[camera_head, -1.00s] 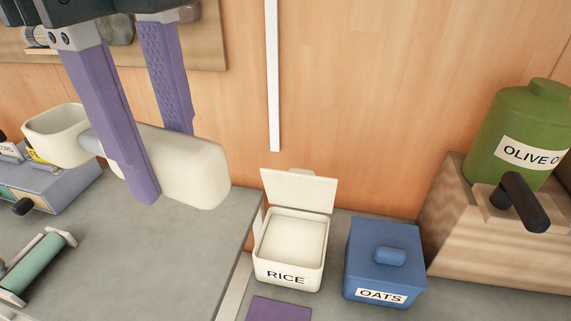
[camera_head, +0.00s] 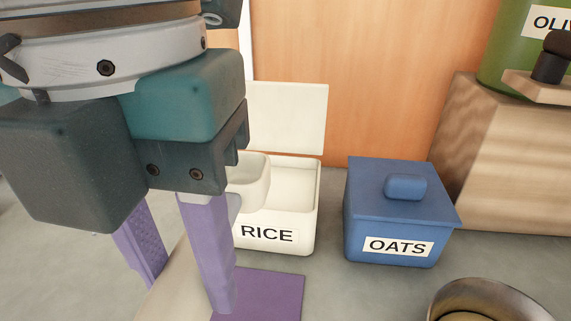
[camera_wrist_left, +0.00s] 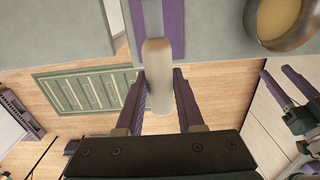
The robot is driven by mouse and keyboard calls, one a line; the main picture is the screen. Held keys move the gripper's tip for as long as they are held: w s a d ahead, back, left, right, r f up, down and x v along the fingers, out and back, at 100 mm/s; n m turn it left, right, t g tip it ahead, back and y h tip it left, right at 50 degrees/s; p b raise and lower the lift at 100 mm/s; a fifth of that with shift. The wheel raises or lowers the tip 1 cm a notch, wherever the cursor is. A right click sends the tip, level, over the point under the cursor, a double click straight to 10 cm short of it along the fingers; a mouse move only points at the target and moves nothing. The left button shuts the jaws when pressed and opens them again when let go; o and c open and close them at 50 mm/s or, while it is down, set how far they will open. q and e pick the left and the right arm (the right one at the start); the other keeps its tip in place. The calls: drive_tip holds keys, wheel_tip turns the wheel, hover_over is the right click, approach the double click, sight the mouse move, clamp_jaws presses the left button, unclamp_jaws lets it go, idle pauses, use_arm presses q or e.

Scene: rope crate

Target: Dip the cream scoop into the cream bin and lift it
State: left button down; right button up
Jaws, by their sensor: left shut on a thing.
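The cream bin (camera_head: 302,238), labelled RICE, stands on the counter with its lid (camera_head: 290,118) raised at the back. The cream scoop's cup (camera_head: 252,172) shows at the left part of the bin's opening; how deep it sits is unclear. My left gripper (camera_wrist_left: 160,92) is shut on the scoop's cream handle (camera_wrist_left: 158,62), with one purple finger on each side. In the head view the handle (camera_head: 172,290) slants down toward the front, partly hidden by my gripper. My right gripper (camera_wrist_left: 284,82) shows at the right of the wrist view, fingers apart and empty.
A blue OATS box (camera_head: 378,225) with a closed lid stands right of the bin. A purple mat (camera_head: 272,292) lies in front. A metal bowl (camera_head: 490,302) is at front right. A green olive oil container (camera_head: 510,60) stands on a wooden block (camera_head: 510,150).

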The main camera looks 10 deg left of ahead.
use_arm(q)
wheel_tip(320, 180, down, 16)
drive_tip(key=b, duration=0.4)
drive_tip(key=shift+f, duration=0.15)
use_arm(e)
wheel_tip(320, 180, down, 4)
use_arm(q)
wheel_tip(320, 180, down, 3)
drive_tip(key=shift+f, duration=0.1)
drive_tip(key=shift+f, duration=0.15)
drive_tip(key=shift+f, duration=0.1)
use_arm(e)
drive_tip(key=shift+f, duration=0.1)
use_arm(q)
drive_tip(key=c, duration=0.5)
unclamp_jaws()
